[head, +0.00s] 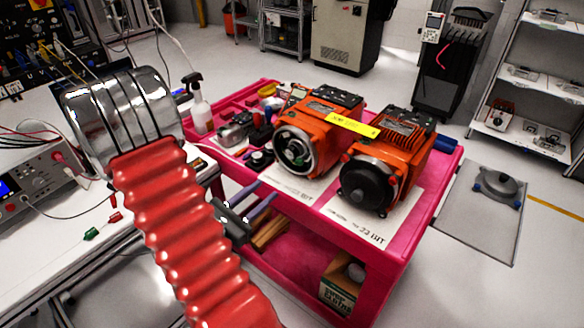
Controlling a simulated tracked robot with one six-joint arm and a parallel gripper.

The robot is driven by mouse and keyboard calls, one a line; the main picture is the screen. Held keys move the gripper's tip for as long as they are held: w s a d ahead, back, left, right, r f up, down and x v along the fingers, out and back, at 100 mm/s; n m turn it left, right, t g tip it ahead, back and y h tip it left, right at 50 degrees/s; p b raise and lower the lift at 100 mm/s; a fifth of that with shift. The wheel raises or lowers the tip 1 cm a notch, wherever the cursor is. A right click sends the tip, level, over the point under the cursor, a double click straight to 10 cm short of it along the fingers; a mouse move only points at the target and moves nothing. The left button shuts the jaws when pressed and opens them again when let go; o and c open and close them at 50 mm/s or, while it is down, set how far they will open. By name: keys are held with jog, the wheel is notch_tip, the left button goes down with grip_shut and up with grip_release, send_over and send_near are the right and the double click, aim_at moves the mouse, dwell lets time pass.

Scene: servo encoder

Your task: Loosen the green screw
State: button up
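Two orange motors stand side by side on a pink cart. The left motor (318,118) has its round end open, showing a dark ring and metal parts. A small green spot (303,157) shows inside that end; it is too small to tell whether it is the green screw. The right motor (398,150) has a black round cover on its end. My gripper (266,192) is low in front of the cart's left side, below and left of the left motor and apart from it. Its two fingers look spread, with nothing seen between them.
The pink cart (447,190) carries a yellow label (352,126), small tools and a spray bottle (197,104). A box (342,284) sits on its lower shelf. A white workbench (60,235) with an instrument (35,185) is at left.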

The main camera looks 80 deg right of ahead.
aim_at(298, 163)
jog(key=shift+x, duration=6.95)
jog(key=shift+a, duration=0.1)
grip_shut()
